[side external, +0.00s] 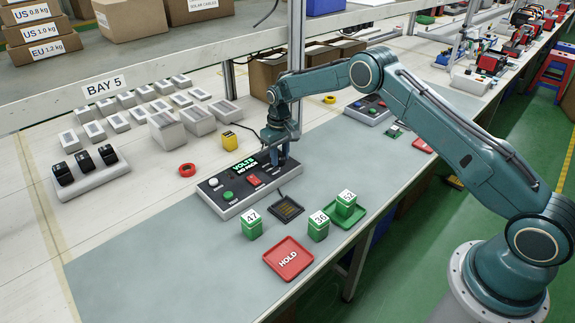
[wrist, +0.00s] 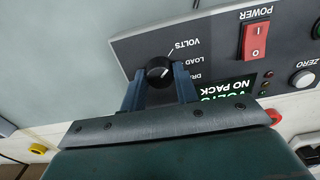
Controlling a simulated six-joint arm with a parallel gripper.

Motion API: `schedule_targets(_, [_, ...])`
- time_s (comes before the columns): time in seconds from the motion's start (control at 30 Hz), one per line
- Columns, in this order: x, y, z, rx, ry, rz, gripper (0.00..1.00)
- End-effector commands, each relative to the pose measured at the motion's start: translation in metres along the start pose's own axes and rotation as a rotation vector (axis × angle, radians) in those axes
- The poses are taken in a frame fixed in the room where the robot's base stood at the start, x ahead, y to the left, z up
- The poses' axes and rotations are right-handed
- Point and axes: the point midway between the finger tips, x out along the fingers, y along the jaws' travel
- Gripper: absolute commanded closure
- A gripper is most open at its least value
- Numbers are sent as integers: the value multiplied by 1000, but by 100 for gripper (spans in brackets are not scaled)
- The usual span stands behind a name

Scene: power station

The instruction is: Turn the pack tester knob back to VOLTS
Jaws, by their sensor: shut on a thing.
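The pack tester (side external: 232,200) is a grey console on the bench mat. Its display (side external: 245,165) reads VOLTS, NO PACK, and the same display shows upside down in the wrist view (wrist: 222,91). The black round knob (wrist: 159,69) sits beside the labels VOLTS, LOAD and a partly hidden third one. Its small light mark seems to point up and right, towards VOLTS. My gripper (wrist: 161,75) is shut on the knob, one blue-grey finger on each side. In the side view my gripper (side external: 278,153) is over the tester's right end and hides the knob.
A red power switch (wrist: 256,40) and a white zero button (wrist: 303,79) are near the knob. Green packs stand in front: 47 (side external: 251,225), 36 (side external: 318,228) and one on a green tray (side external: 346,203). A red HOLD tray (side external: 288,260) lies nearby. The mat's left front is clear.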

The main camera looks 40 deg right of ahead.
Motion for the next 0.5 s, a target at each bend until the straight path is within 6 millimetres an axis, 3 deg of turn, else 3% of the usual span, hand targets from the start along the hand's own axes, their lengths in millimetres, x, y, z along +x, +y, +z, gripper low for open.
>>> schedule_targets(0.5, [0, 0, 0, -35, 0, 0, 93])
